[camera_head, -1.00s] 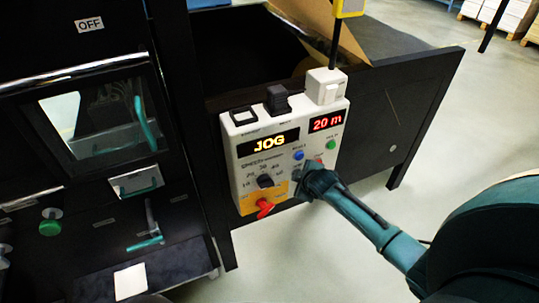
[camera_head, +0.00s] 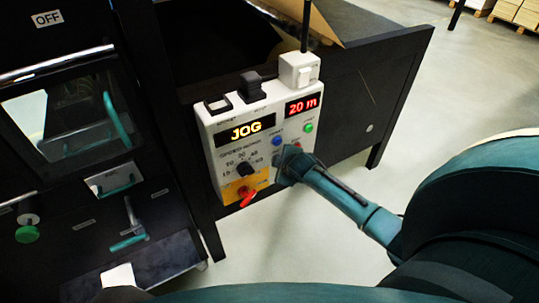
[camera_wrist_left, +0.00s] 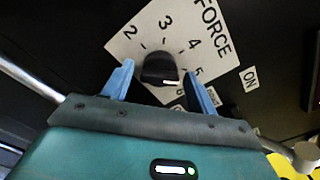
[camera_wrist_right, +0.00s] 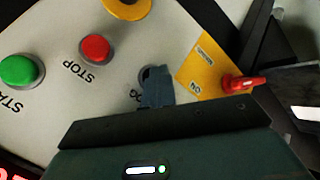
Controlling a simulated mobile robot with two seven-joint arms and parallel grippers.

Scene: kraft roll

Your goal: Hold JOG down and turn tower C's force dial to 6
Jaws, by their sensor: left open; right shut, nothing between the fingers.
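The force dial's black knob (camera_wrist_left: 160,68) sits on a white plate marked FORCE in the left wrist view. A white mark shows on its near side; the exact number it points at is unclear. My left gripper (camera_wrist_left: 160,82) is open, one finger on each side of the knob. The grey control box (camera_head: 225,145) in the head view shows JOG and 20 m on its displays. My right gripper (camera_head: 287,165) is shut with its tips at the box's lower right. In the right wrist view its tips (camera_wrist_right: 156,82) cover most of the JOG button (camera_wrist_right: 147,73).
A red STOP button (camera_wrist_right: 95,48) and a green START button (camera_wrist_right: 20,70) are beside the right fingertips. A red rotary switch (camera_wrist_right: 245,82) sits on a yellow plate nearby.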

